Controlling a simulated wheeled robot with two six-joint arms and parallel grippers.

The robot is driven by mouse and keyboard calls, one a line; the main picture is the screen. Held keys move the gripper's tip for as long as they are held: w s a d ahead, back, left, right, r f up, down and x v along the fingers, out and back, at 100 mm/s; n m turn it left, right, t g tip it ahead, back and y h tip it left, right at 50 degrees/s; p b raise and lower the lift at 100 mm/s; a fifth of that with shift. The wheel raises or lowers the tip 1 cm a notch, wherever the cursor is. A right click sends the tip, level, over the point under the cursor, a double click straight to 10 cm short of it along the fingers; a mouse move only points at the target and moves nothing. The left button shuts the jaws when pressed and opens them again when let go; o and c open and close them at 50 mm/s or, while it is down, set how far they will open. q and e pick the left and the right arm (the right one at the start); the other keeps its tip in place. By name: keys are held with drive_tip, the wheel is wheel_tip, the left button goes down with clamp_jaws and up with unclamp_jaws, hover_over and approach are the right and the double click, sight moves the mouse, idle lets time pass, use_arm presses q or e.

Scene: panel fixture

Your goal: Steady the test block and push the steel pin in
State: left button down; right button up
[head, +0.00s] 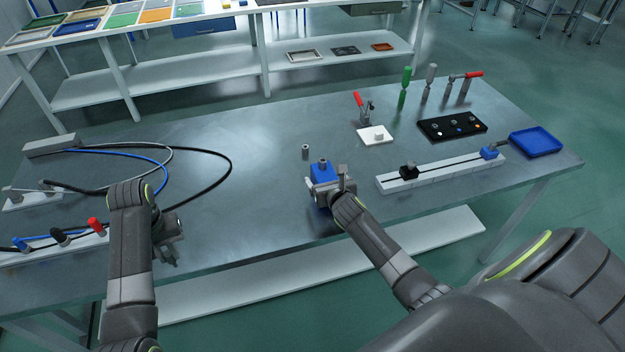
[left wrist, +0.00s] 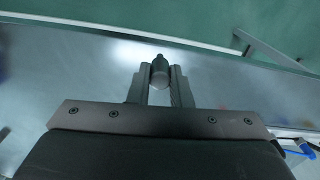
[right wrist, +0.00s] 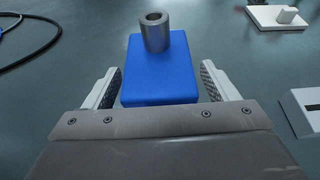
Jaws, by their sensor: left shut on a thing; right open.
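The blue test block (head: 321,169) stands on the grey table with a grey metal collar (right wrist: 155,32) on top, its round hole facing up. My right gripper (head: 328,188) is open at the block; in the right wrist view its fingers stand either side of the block (right wrist: 160,75), with a visible gap at each. My left gripper (head: 170,248) is over the table's front left. In the left wrist view it (left wrist: 160,80) is shut on a grey rounded piece with a narrow dark end, apparently the steel pin (left wrist: 160,69). The fingers hide part of it.
Cables (head: 229,160) and a connector strip lie left. A white rail (head: 440,172), toggle clamp (head: 366,115), black tray (head: 452,129) and blue tray (head: 536,143) are right. The middle table is clear.

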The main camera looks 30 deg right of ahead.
drive_tip(key=c, duration=1.5)
use_arm(q)
drive_tip(key=c, duration=1.9)
unclamp_jaws()
drive_tip(key=shift+c, duration=0.2)
clamp_jaws()
use_arm(e)
drive_tip(key=o, duration=1.5)
